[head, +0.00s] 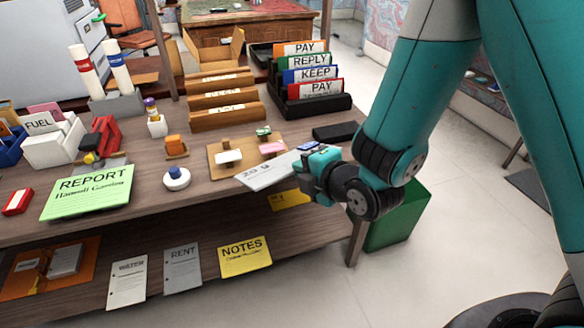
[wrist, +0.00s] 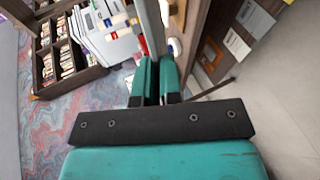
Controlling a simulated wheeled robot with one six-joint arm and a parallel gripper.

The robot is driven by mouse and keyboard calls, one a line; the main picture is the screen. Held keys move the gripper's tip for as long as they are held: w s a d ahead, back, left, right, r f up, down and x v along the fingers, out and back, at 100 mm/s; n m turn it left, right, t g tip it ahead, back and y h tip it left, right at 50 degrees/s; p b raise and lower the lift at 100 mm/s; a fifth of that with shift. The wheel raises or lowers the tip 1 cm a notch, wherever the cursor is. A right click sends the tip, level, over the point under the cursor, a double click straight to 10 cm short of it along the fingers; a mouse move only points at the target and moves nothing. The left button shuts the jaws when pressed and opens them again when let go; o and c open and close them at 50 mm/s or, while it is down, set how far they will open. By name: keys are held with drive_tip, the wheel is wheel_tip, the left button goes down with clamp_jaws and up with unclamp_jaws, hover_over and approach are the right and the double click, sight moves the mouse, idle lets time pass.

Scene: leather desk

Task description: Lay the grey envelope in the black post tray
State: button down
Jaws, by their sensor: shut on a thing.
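My gripper (head: 312,176) is shut on the grey envelope (head: 266,173), a pale flat piece with dark print. The envelope sticks out to the left from the fingers, over the desk's front right edge. In the wrist view my gripper (wrist: 156,84) has the envelope (wrist: 151,32) edge-on between its fingers. A black tray (head: 325,105) at the back right of the desk holds upright cards marked PAY, REPLY and KEEP. A flat black thing (head: 335,132) lies in front of it; I cannot tell which of these is the post tray.
A wooden board (head: 217,172) with stamps lies just behind the envelope. Wooden card racks (head: 222,113) stand further back. A green REPORT sheet (head: 90,192) and a white round thing (head: 177,178) are left. A green bin (head: 398,220) stands on the floor below my arm.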

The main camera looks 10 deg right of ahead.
drive_tip(key=w+d+f+m+t+h+b, duration=0.1)
drive_tip(key=w+d+f+m+h+b, duration=0.15)
drive_tip(key=d+f, duration=0.6)
drive_tip(key=w+d+f+m+h+b, duration=0.1)
drive_tip(key=d+f+m+h+b, duration=0.15)
drive_tip(key=d+f, duration=0.55)
drive_tip(key=d+r+p, duration=0.1)
drive_tip(key=p, duration=0.4)
drive_tip(key=s+d+r+p, duration=0.1)
drive_tip(key=p, duration=0.4)
drive_tip(key=shift+s+r+h, duration=0.2)
drive_tip(key=shift+r+h, duration=0.05)
drive_tip(key=shift+h, duration=0.15)
drive_tip(key=shift+s, duration=0.15)
